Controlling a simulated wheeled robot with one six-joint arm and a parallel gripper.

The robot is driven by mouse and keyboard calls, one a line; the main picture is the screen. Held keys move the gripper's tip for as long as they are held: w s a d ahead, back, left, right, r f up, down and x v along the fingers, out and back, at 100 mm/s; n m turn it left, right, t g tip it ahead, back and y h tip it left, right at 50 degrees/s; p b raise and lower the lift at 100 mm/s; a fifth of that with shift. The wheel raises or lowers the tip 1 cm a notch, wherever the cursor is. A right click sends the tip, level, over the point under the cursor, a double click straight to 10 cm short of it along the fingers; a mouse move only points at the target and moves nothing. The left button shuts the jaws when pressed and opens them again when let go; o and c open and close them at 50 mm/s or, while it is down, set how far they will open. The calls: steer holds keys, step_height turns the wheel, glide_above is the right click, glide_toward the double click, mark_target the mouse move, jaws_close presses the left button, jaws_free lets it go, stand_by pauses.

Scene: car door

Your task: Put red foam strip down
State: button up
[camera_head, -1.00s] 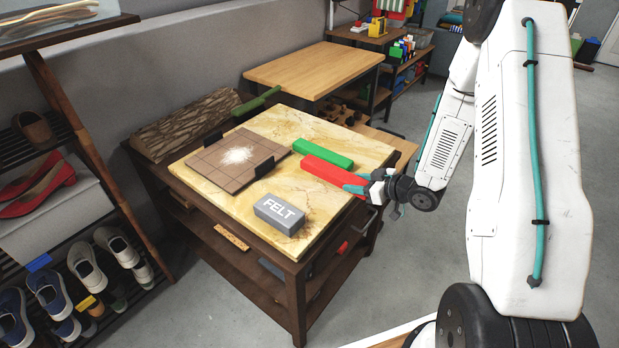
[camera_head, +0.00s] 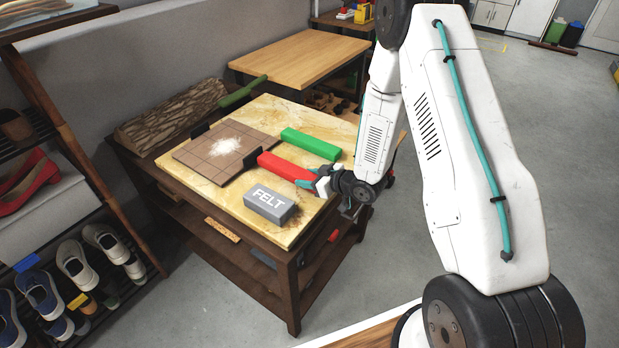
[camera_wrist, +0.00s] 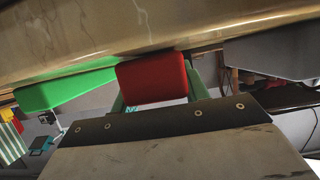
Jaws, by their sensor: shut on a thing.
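The red foam strip (camera_head: 287,167) is low over the stone-patterned tabletop (camera_head: 235,205); I cannot tell whether it touches. Its far end is close to the black clip at the tiled board's edge. My gripper (camera_head: 318,183) is shut on its right end. In the wrist view the strip's red end (camera_wrist: 152,80) shows between my greenish fingers. The green strip (camera_head: 311,144) lies behind it, roughly parallel, with a gap. The grey block marked FELT (camera_head: 270,205) sits in front of it, and both also show in the wrist view beside the red strip.
A brown tiled board (camera_head: 215,155) with white powder and black clips lies on the tabletop's left. A green-handled tool (camera_head: 240,92) and a log (camera_head: 170,112) are behind it. A shoe rack stands at left. The tabletop's front left is clear.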

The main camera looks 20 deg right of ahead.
steer(key=shift+f, duration=0.1)
steer(key=o, duration=1)
